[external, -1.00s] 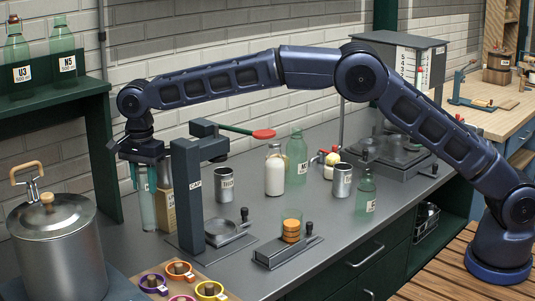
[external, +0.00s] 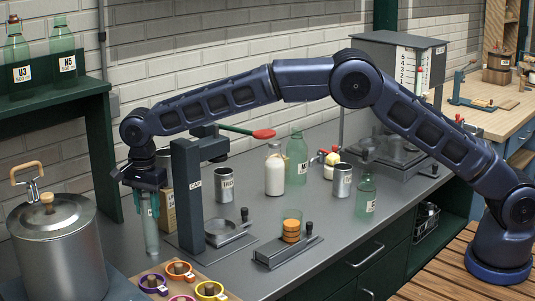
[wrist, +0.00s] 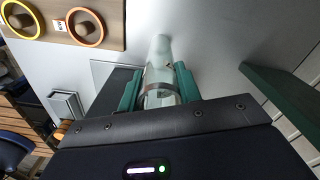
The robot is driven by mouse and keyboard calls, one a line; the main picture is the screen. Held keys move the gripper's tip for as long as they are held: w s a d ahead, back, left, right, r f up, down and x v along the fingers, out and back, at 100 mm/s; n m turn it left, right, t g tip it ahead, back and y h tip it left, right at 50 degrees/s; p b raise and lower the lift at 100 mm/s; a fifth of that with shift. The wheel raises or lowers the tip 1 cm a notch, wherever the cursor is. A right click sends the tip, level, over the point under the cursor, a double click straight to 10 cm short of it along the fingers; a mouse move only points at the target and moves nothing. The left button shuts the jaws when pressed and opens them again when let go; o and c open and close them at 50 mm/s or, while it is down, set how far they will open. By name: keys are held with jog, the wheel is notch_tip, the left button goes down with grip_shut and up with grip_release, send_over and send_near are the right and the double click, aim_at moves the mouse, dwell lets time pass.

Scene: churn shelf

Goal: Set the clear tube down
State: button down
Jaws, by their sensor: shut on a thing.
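The clear tube (external: 151,238) is held upright by my gripper (external: 148,205), left of the dark capping press. Its lower end is at or just above the grey worktop (external: 330,230); I cannot tell if it touches. In the wrist view the tube (wrist: 162,62) sits between the two green fingers of my gripper (wrist: 158,88), which are shut on it. A metal band shows around the tube near the fingers.
The press column (external: 188,195) stands close to the right of the tube. A lidded metal churn (external: 60,255) is at the left, and a board (external: 215,278) with coloured rings is in front. A green shelf (external: 60,95) with bottles is behind. A milk bottle (external: 275,172) stands further right.

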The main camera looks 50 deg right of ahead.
jog(key=c, duration=1)
grip_release()
jog(key=shift+f, duration=0.1)
jog(key=shift+o, duration=0.2)
notch_tip(320, 180, up, 12)
jog(key=shift+r, duration=0.2)
